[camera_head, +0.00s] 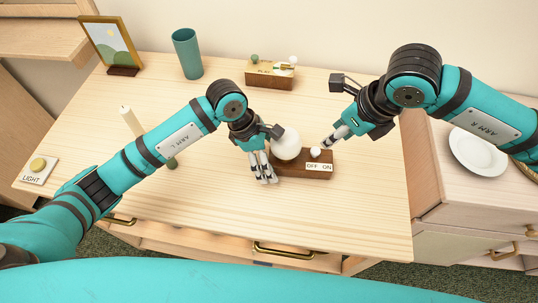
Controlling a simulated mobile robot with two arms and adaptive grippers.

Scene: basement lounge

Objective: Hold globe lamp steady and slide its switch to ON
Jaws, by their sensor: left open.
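The globe lamp (286,144) is a white ball on a brown block base (303,169) near the middle of the wooden table. A label on the base's front right reads OFF and ON. A small white switch knob (315,152) sits above the label, nearer the OFF side. My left gripper (264,176) is open, pointing down at the left end of the base, close beside the globe; contact is unclear. My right gripper (327,144) comes in from the upper right with its tips just beside the knob. Its finger gap is too small to judge.
A brown box (269,79) with small knobs and a teal cup (187,54) stand at the back. A picture frame (111,45) is back left. A candle (132,121) stands behind my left arm. A LIGHT plate (38,170) lies far left; a white plate (478,152) is right.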

